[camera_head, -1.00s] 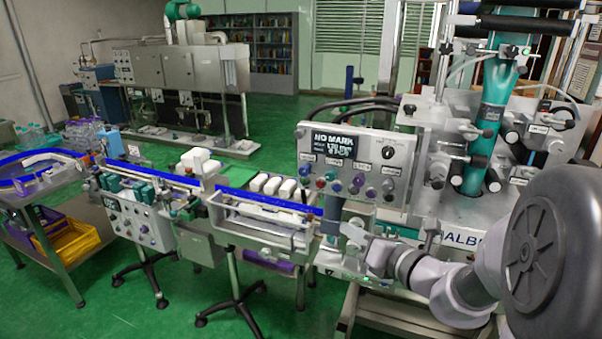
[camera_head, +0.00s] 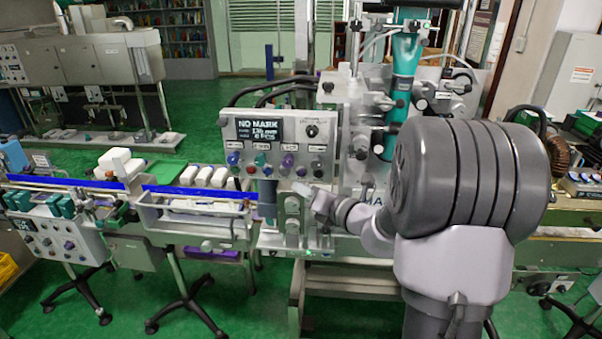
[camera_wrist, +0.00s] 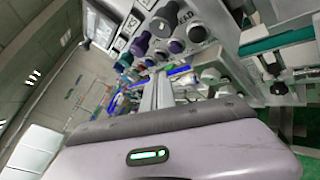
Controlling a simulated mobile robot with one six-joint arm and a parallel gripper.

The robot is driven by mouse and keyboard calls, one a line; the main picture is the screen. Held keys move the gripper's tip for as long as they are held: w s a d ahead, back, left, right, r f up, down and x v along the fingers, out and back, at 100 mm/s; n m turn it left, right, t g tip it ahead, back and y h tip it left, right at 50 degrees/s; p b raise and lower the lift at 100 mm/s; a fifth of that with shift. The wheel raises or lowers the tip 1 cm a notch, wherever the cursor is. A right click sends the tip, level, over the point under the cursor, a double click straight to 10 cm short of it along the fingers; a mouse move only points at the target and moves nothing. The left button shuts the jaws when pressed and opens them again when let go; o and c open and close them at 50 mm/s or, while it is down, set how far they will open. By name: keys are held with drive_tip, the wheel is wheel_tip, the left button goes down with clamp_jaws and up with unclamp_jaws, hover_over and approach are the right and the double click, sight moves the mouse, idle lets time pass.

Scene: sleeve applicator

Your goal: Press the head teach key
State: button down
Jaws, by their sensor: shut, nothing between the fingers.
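The grey control panel (camera_head: 232,135) with a lit display reading NO MARK stands upright right of the conveyor. Coloured knobs and buttons (camera_head: 287,160) run along its lower part, and a black dial (camera_head: 312,130) sits above at the right. The small labels are unreadable, so I cannot tell which is the head teach key. My gripper (camera_head: 300,187) is shut and empty, just below the panel's button rows and apparently apart from them. In the wrist view, its pale fingers (camera_wrist: 157,92) point toward the machine, with panel knobs (camera_wrist: 165,28) above them.
A conveyor with white packs (camera_head: 205,176) lies left of the panel. A teal column (camera_head: 404,75) with clamps and knobs rises to its right. A metal block with round knobs (camera_head: 292,215) sits below the panel, close to my gripper.

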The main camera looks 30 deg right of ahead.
drive_tip(key=shift+w+d+p, duration=0.2)
drive_tip(key=shift+w+d, duration=0.2)
drive_tip(key=shift+w, duration=0.2)
drive_tip(key=shift+w+d+p, duration=0.2)
drive_tip(key=shift+w+d, duration=0.15)
drive_tip(key=shift+w, duration=0.25)
idle(1.1)
drive_tip(key=shift+w+d, duration=0.25)
drive_tip(key=shift+w, duration=0.1)
drive_tip(key=shift+w+d+p, duration=0.2)
drive_tip(key=shift+w+p, duration=0.1)
drive_tip(key=shift+p, duration=0.15)
idle(0.5)
idle(0.3)
drive_tip(key=shift+s+a, duration=0.45)
drive_tip(key=shift+s, duration=0.2)
drive_tip(key=s+a, duration=0.2)
drive_tip(key=s+b, duration=0.1)
drive_tip(key=s, duration=0.1)
drive_tip(key=shift+s+a, duration=0.1)
drive_tip(key=shift+a, duration=0.3)
